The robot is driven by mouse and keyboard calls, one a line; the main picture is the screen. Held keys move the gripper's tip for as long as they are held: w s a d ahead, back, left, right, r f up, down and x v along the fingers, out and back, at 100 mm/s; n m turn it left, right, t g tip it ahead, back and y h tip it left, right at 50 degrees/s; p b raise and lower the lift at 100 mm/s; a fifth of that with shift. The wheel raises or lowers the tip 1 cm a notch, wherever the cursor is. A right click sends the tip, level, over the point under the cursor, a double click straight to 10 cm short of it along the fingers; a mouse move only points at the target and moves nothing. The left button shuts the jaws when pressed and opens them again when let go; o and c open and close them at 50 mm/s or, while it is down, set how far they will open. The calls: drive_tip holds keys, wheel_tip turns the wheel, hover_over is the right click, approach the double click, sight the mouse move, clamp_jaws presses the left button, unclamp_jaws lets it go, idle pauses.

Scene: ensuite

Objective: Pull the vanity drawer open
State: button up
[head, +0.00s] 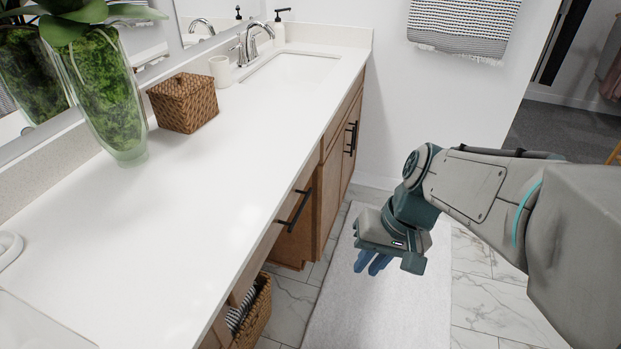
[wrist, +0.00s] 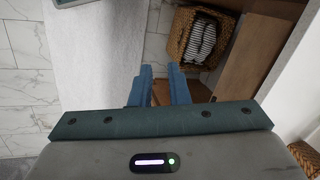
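The vanity (head: 280,245) has wooden fronts under a white countertop. Its drawer (head: 303,180) is seen at a steep angle in the head view, with a black bar handle (head: 293,210) on its front, and it looks closed. My gripper (head: 372,265) is to the right of the handle, apart from it, over the bath mat and pointing down. In the wrist view its blue fingers (wrist: 160,88) stand a little apart with nothing between them. I cannot make out the drawer handle in the wrist view.
A wicker basket (head: 263,312) with striped towels sits in the vanity's open lower space; it also shows in the wrist view (wrist: 178,30). Cabinet handles (head: 351,138) are farther along. A plant vase (head: 108,100) and woven box (head: 184,103) stand on the countertop. The bath mat (head: 335,310) is clear.

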drive_tip(key=w+a+f+m+y+b, duration=0.2)
drive_tip(key=w+a+f+y+b, duration=0.1)
drive_tip(key=w+f+y+b, duration=0.4)
drive_tip(key=m+t+y+b, duration=0.1)
drive_tip(key=t+y+b, duration=0.3)
drive_tip(key=t+b, duration=0.1)
approach(301, 207)
drive_tip(key=x, duration=0.3)
drive_tip(key=b+x, duration=0.1)
drive_tip(key=x, duration=0.6)
drive_tip(key=shift+f+b, duration=0.3)
drive_tip(key=shift+b, duration=0.05)
clamp_jaws()
